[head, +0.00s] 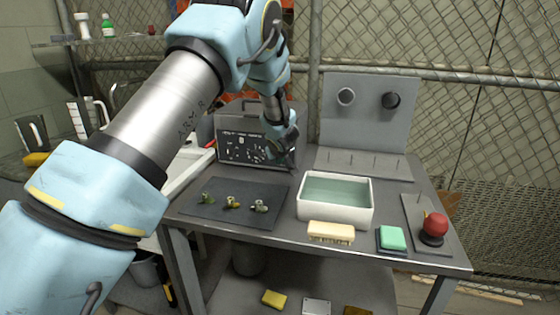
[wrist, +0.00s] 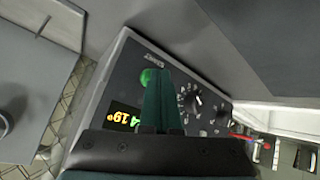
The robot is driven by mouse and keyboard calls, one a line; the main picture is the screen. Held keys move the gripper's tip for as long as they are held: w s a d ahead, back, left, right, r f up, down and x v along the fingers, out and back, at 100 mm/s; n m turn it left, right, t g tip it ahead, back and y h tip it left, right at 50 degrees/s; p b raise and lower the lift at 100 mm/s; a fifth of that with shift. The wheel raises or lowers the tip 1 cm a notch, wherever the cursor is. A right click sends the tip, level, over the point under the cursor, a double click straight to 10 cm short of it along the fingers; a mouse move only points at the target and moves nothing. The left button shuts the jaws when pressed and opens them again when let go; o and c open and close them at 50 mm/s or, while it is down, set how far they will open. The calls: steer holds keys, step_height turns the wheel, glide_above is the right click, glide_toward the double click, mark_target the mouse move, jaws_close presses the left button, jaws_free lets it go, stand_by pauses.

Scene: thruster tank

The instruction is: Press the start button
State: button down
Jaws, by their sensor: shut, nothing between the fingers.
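A dark control box (head: 240,148) with a handle stands at the back left of the bench. In the wrist view its panel (wrist: 210,82) shows a round green button (wrist: 148,77), a lit display (wrist: 125,117) and a dial (wrist: 190,98). The button's label is not readable. My gripper (head: 291,165) is in front of the box's right side in the head view. In the wrist view my gripper (wrist: 155,70) is shut and empty, its fingertips overlapping the green button's right part. I cannot tell whether they touch it.
A white water-filled tub (head: 335,216), a brush (head: 331,232), a green sponge (head: 392,238) and a red mushroom-shaped knob (head: 436,225) are at the bench front. A dark mat (head: 215,192) holds small metal parts. A grey upright panel (head: 367,125) stands behind.

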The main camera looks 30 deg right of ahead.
steer(key=shift+s+a, duration=0.1)
steer(key=shift+s+a+b, duration=0.5)
steer(key=shift+s+b, duration=0.05)
steer(key=shift+b, duration=0.15)
steer(key=shift+s+f, duration=0.1)
steer(key=shift+s+a+f+b, duration=0.1)
steer(key=shift+s+a+b, duration=0.7)
steer(key=shift+b, duration=0.3)
steer(key=shift+s+a+b, duration=0.6)
steer(key=shift+s+a, duration=0.3)
steer(key=shift+s, duration=0.05)
steer(key=shift+r, duration=0.2)
